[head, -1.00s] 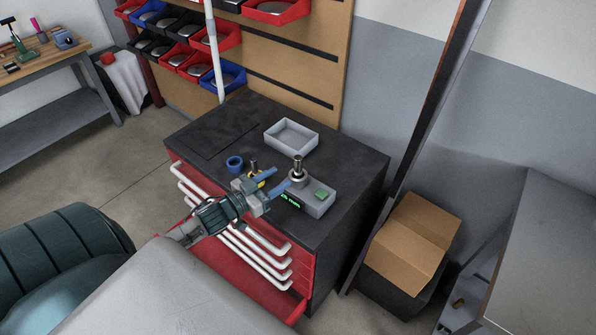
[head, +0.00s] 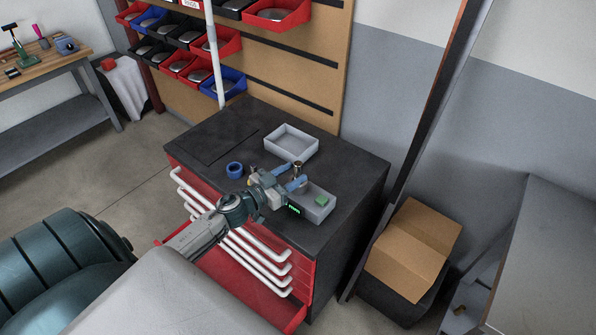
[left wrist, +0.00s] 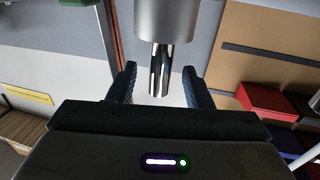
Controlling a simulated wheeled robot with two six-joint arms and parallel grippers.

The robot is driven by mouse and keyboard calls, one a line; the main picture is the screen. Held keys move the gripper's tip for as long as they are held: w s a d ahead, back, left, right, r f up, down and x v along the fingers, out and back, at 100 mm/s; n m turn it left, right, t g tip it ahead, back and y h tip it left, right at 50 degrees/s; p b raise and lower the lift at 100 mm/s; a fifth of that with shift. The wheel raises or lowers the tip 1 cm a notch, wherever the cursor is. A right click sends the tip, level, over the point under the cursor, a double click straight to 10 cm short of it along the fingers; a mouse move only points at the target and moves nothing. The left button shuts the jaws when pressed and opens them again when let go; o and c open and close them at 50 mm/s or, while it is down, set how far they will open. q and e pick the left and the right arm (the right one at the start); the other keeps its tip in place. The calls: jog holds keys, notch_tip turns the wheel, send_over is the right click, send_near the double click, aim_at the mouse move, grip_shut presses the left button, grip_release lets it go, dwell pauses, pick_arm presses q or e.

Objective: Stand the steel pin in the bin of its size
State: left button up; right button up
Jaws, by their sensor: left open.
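The steel pin (head: 297,168) stands upright on the grey measuring device (head: 320,206), which has a green display and a green pad, on the cabinet top. My left gripper (head: 291,176) is open at the pin, with blue fingers either side of it. In the left wrist view, which looks upside down, the shiny pin (left wrist: 161,70) sticks out of a grey round holder (left wrist: 167,18). It shows between the open fingertips (left wrist: 160,82), with a gap on each side. The bins (head: 185,65) hang on the back panel in red, blue and black. My right gripper is out of view.
On the black cabinet top (head: 225,128) are an empty grey tray (head: 309,142) and a blue ring (head: 234,169). A white pole (head: 213,55) stands before the bins.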

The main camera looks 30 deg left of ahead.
pick_arm(q)
jog(key=shift+p+x, duration=0.3)
jog(key=shift+x, duration=0.8)
jog(key=shift+w+d, duration=0.1)
jog(key=shift+w, duration=0.15)
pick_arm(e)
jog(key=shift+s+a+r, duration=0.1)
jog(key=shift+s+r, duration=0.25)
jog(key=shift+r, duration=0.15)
pick_arm(q)
jog(key=shift+c, duration=0.5)
grip_shut()
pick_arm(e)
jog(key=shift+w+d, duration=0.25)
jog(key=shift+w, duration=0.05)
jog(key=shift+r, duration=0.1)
pick_arm(q)
jog(key=shift+r, duration=0.1)
